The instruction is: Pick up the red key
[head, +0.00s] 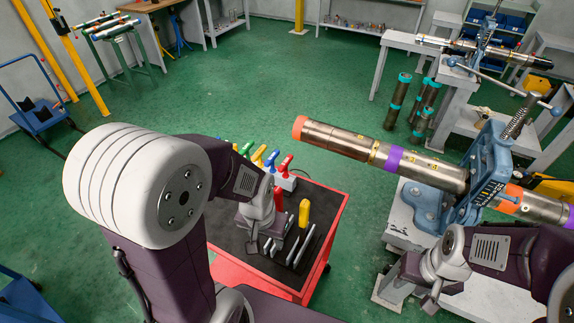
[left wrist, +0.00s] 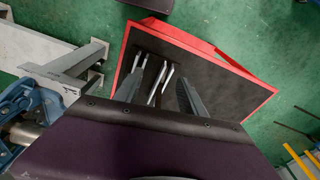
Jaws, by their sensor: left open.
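A red-handled key (head: 279,198) stands on the dark top of the red cart (head: 338,222), right beside my left gripper. Another red handle (head: 285,163) stands in a row of coloured handles farther back; I cannot tell which one the task means. My left gripper (head: 264,243) points down over the cart, open. In the left wrist view its fingers (left wrist: 158,92) straddle thin metal shafts (left wrist: 154,92) from above; no red handle shows there. I cannot tell whether they touch. My right gripper (head: 433,297) is low at the right, its jaws too small to judge.
A yellow-handled key (head: 304,212) stands close to the right of the red one. Blue, green and yellow handles stand behind. A blue vise (head: 487,170) holds a long pipe (head: 400,160) reaching towards the cart. Green floor is clear behind the cart.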

